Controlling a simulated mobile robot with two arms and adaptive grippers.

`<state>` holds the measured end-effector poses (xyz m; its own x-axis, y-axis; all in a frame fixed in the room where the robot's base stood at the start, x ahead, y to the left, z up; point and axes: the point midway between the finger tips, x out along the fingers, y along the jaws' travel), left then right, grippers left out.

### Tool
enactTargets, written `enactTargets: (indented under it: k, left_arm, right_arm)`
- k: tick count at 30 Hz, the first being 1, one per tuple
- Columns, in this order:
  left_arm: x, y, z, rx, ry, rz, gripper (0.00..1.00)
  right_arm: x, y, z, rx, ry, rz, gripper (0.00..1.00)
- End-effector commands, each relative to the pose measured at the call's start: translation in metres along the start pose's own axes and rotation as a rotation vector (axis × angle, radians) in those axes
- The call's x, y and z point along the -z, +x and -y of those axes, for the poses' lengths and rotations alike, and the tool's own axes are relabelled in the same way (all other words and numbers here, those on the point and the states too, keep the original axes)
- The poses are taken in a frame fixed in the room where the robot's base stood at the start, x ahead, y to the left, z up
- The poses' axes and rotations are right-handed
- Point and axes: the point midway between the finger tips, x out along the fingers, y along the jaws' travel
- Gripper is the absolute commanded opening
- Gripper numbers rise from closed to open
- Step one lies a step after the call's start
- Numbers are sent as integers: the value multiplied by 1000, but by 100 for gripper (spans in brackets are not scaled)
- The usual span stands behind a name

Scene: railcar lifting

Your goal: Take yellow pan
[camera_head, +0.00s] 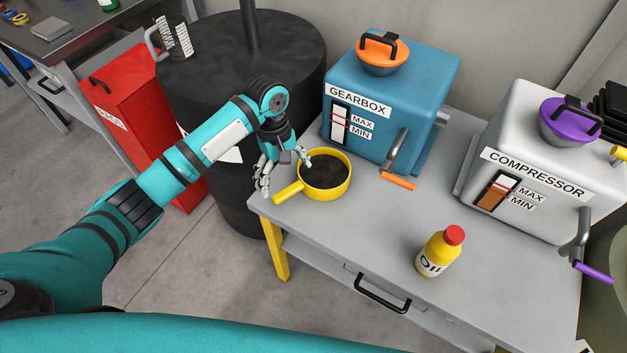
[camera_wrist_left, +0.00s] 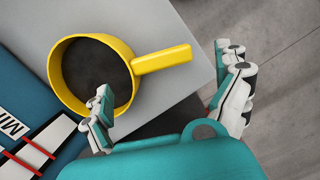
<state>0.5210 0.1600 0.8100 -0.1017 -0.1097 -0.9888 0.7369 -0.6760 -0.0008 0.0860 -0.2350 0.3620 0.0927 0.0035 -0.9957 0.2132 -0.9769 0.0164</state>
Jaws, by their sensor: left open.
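The yellow pan (camera_head: 326,187) holds dark contents and sits on the grey table at its left corner, in front of the gearbox. Its handle (camera_head: 289,193) points left toward the table edge. My left gripper (camera_head: 281,176) is open beside the pan, with one finger near the pan's rim and the other beyond the table edge. In the left wrist view the pan (camera_wrist_left: 62,88) is at the upper left, its handle (camera_wrist_left: 163,60) pointing right. The open left gripper's fingers (camera_wrist_left: 165,85) stand apart with the handle's line between them. My right gripper is not in view.
The blue gearbox (camera_head: 395,100) with an orange lid stands behind the pan. A white compressor (camera_head: 515,130) with a purple lid stands right. A yellow oil bottle (camera_head: 440,252) is near the front of the table (camera_head: 350,235). A black barrel (camera_head: 245,80) and red bin (camera_head: 150,130) stand left.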

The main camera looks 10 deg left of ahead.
Motion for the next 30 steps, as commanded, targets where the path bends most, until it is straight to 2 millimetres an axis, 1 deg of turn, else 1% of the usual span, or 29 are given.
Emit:
enactTargets:
  k: [1,7,12,15,18,24,26,30]
  left_arm:
    - [0,5,0,1,0,0,100]
    - [0,19,0,2,1,1,100]
    - [0,44,-2,2,0,1,100]
    - [0,57,-2,2,0,0,100]
    - [0,62,-2,-1,1,0,100]
    - [0,63,-2,-1,1,-1,100]
    - [0,62,-2,-1,1,-1,93]
    - [0,62,-2,-1,1,-1,75]
  right_arm:
    - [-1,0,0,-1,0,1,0]
    - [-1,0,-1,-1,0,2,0]
    - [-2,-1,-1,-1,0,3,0]
    - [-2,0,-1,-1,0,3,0]
    - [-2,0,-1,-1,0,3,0]
    - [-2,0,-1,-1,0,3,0]
    - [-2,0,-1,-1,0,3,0]
    - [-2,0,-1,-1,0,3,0]
